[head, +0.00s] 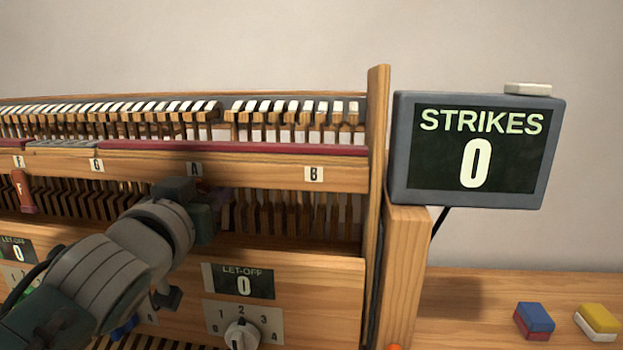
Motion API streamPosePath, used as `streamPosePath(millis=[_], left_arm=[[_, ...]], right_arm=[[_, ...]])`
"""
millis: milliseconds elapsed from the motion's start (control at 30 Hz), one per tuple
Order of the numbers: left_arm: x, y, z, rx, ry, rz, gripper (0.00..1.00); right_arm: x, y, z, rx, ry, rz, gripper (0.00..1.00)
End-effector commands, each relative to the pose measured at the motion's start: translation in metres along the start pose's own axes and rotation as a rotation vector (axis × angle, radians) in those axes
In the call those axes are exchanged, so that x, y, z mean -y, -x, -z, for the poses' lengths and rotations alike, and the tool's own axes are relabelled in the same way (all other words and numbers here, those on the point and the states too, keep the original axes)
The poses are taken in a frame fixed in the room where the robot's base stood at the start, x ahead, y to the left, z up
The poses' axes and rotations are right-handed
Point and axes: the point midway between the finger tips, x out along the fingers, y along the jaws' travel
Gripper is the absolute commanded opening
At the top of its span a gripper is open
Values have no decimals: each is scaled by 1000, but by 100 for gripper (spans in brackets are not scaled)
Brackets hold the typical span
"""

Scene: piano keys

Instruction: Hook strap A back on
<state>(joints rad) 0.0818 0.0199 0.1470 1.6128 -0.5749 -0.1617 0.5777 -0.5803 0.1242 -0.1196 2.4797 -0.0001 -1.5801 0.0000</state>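The label A (194,170) is on the wooden rail of the piano action. My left gripper (214,206) is just below that label, in front of the row of upright wooden parts. Its fingers are dark and seen from behind, so I cannot tell whether they are open or shut. A small dull purple piece (222,196) shows beside the fingertips; I cannot tell whether it is strap A or whether it is held. The place under label A is mostly hidden by my gripper. My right gripper is not in view.
A red strap F (22,190) hangs at the left. A STRIKES display (475,150) reading 0 stands right of the wooden end post (376,200). A let-off dial (241,335) is below. Blue-red (534,320) and yellow-white (598,321) blocks lie on the table at right.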

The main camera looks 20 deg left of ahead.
Motion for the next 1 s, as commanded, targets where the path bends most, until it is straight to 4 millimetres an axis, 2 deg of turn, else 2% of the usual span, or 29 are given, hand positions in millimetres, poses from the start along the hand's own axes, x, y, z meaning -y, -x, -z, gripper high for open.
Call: streamPosePath(millis=[267, 500, 700, 1000], left_arm=[[0, 4, 4, 115, -1, 0, 0], [0, 12, -3, 314, -3, 0, 0], [0, 20, -13, 493, -1, 0, 0], [0, 32, -25, 716, -1, 0, 0]], right_arm=[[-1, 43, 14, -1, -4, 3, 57], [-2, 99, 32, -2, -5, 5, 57], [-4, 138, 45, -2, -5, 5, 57], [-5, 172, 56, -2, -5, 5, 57]])
